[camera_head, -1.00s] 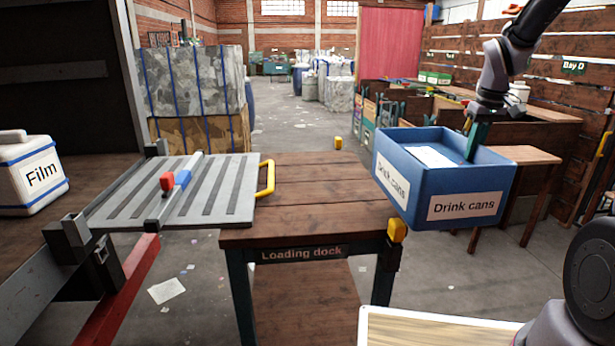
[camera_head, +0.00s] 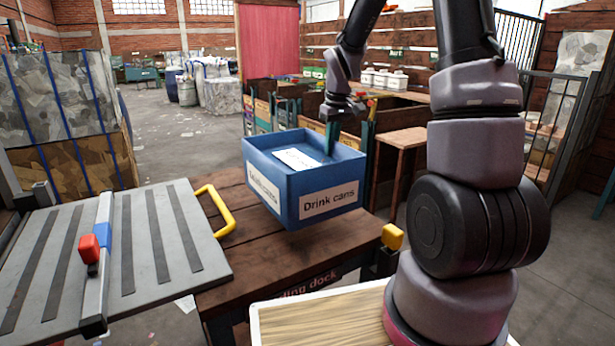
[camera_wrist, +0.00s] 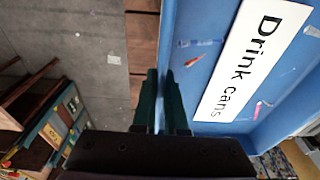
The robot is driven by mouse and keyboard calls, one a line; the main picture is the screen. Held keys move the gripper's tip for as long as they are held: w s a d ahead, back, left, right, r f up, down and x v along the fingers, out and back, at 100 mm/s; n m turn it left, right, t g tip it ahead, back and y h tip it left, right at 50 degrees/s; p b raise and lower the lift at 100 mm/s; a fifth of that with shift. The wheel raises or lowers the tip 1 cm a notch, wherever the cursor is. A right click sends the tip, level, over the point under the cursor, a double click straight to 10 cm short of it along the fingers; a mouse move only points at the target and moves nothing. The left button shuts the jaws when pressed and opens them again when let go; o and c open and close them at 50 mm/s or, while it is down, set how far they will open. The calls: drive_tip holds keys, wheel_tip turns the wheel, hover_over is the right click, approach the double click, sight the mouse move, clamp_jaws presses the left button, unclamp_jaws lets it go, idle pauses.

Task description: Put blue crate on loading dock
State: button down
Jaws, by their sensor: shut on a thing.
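The blue crate (camera_head: 290,205), labelled "Drink cans", is over the loading dock (camera_head: 225,290), a brown wooden table with a dark name plate on its front edge. Whether the crate's base touches the tabletop or is a little above it, I cannot tell. My gripper (camera_head: 330,135) is shut on the crate's far right wall, with its fingers on either side of the rim. In the wrist view my gripper (camera_wrist: 160,95) has the blue crate wall (camera_wrist: 178,40) between its fingers, and a white "Drink cans" label lies inside.
A grey slatted plate (camera_head: 150,250) with a red-and-blue handle and a yellow bar (camera_head: 218,210) adjoins the dock's left side. A yellow-capped post (camera_head: 392,237) stands at its right front corner. A small wooden table (camera_head: 402,140) is behind right.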

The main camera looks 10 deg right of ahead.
drive_tip(key=shift+f, duration=3.45)
drive_tip(key=c, duration=1)
unclamp_jaws()
drive_tip(key=shift+o, duration=0.2)
drive_tip(key=r, duration=0.4)
drive_tip(key=s+r, duration=0.1)
drive_tip(key=r, duration=0.6)
drive_tip(key=shift+s+d+r, duration=0.3)
drive_tip(key=shift+d+r, duration=0.05)
drive_tip(key=shift+r, duration=0.05)
drive_tip(key=s+a+r+m+t, duration=0.1)
drive_tip(key=s+r+m+t, duration=0.1)
drive_tip(key=s+r+m, duration=0.2)
drive_tip(key=s+a+r+m+t+y, duration=0.1)
drive_tip(key=s+r+m+t, duration=0.2)
drive_tip(key=s+r, duration=0.8)
drive_tip(key=s, duration=0.8)
drive_tip(key=shift+s+m+t, duration=0.2)
drive_tip(key=shift+m+t, duration=0.1)
drive_tip(key=shift+m, duration=0.1)
